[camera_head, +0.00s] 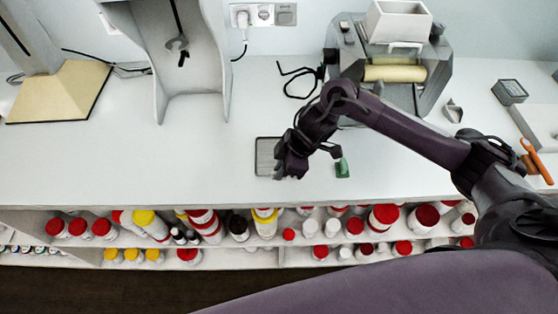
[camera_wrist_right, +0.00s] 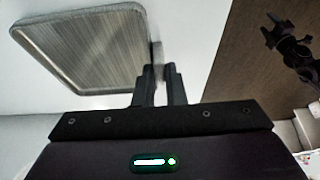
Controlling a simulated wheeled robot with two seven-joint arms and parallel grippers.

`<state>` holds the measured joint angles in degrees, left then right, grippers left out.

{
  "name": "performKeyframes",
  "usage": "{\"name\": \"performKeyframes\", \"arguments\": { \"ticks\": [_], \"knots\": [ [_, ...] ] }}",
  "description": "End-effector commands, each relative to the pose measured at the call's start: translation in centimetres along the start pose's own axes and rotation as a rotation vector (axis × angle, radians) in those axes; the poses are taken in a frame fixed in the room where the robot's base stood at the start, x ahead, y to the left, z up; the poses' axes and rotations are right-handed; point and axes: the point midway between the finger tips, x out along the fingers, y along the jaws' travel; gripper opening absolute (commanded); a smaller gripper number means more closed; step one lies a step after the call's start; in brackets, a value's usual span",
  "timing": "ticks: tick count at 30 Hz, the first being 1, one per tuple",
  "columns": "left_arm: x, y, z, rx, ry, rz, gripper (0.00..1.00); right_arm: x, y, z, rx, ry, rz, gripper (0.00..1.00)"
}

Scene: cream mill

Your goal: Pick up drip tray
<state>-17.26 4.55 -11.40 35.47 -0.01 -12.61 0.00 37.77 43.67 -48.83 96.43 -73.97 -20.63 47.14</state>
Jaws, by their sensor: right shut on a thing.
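The drip tray (camera_head: 267,157) is a flat grey rectangle with a rim, at the front middle of the white bench in the head view. In the right wrist view the drip tray (camera_wrist_right: 85,50) shows its ribbed grey face at upper left. My right gripper (camera_wrist_right: 161,75) is shut on the tray's edge, with its fingers at one side of the rim. In the head view my right gripper (camera_head: 287,165) is at the tray's right side and hides part of it. I cannot tell whether the tray is clear of the bench. A dark shape at the wrist view's upper right may be my left gripper.
A small green thing (camera_head: 342,168) is right of the gripper. A machine with a roller (camera_head: 395,73) stands behind my right arm. A grey stand (camera_head: 190,90) is at back left. Shelves (camera_head: 250,247) of bottles and jars lie below the bench edge. The bench's left front is clear.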

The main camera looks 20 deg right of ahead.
Motion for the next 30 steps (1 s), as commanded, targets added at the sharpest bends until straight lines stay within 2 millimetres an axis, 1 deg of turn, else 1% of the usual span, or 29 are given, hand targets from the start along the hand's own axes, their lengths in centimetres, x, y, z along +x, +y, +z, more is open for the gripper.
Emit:
{"name": "performKeyframes", "arguments": {
  "ticks": [7,11,14,15,18,21,27,30],
  "knots": [
    [0.1,0.0,0.0,0.0,0.0,0.0,0.54,-0.8,0.1,-0.4,-0.002,0.003,0.003,0.0],
    [0.3,0.0,0.0,0.0,0.0,0.0,0.54,-2.3,0.1,-1.1,-0.004,0.003,0.005,0.0],
    [0.5,0.0,0.0,0.0,0.0,0.0,0.54,-4.2,0.2,-1.9,-0.006,0.005,0.007,0.0],
    [0.7,0.0,0.0,0.0,0.0,0.0,0.54,-5.3,0.2,-2.3,-0.006,0.005,0.009,0.0],
    [-0.3,0.0,-0.1,0.001,0.0,0.0,0.54,-8.7,0.3,-3.5,-0.008,0.0,0.013,0.0],
    [-0.9,0.0,-0.1,0.001,0.001,0.0,0.54,-11.2,0.3,-4.6,-0.006,0.0,0.012,0.0],
    [-1.5,0.0,-0.2,0.001,0.002,0.0,0.54,-15.2,0.2,-6.3,-0.004,0.001,0.008,0.0],
    [-1.7,0.0,-0.3,0.001,0.002,0.0,0.54,-16.6,0.1,-6.8,-0.003,0.0,0.006,0.0]
  ]
}}
